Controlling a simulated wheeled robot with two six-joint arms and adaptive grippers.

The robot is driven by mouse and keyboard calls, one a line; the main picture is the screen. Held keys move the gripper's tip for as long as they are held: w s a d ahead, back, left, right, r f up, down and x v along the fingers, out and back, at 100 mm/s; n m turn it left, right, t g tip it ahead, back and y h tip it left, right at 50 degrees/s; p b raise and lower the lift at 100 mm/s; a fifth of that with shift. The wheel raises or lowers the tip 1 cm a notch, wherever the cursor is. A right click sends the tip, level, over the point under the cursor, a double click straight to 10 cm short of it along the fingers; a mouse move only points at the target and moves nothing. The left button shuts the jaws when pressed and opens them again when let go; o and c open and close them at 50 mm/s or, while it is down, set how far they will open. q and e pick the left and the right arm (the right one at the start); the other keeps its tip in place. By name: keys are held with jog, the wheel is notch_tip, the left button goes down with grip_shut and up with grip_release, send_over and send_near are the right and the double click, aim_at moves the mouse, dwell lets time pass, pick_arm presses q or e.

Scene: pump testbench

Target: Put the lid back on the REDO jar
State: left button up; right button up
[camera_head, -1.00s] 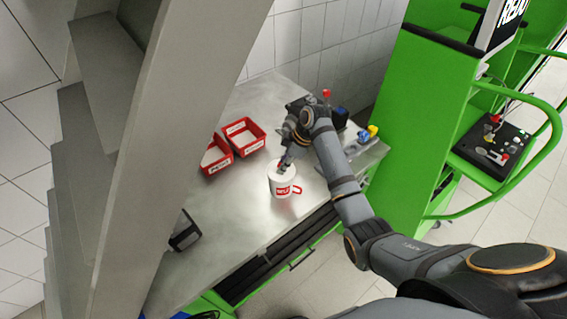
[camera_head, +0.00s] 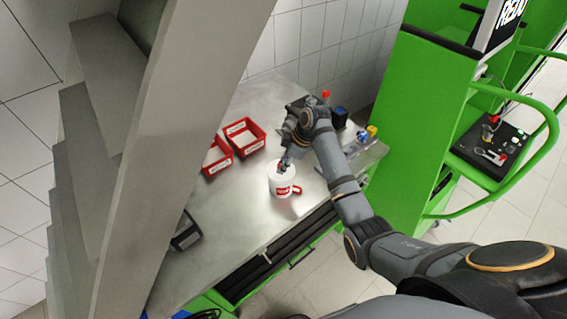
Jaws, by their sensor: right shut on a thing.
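The REDO jar (camera_head: 282,189) is a white mug-like jar with a red label and a red handle on its right side. It stands upright on the metal bench. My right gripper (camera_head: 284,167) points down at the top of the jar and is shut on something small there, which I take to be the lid. The fingers hide most of it, and I cannot tell whether it rests on the rim or is just above it. My left gripper is not in view.
Two red bins (camera_head: 243,136) stand on the metal bench (camera_head: 225,245) behind and left of the jar. Small blue and yellow parts (camera_head: 366,134) lie at the right end. A dark device (camera_head: 186,232) lies at the left. A green cart (camera_head: 425,110) stands at the right.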

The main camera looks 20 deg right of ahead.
jog(key=shift+f, duration=0.2)
dwell(1.0)
jog(key=shift+p, duration=0.55)
jog(key=o, duration=1)
jog(key=shift+o, duration=0.4)
jog(key=o, duration=0.4)
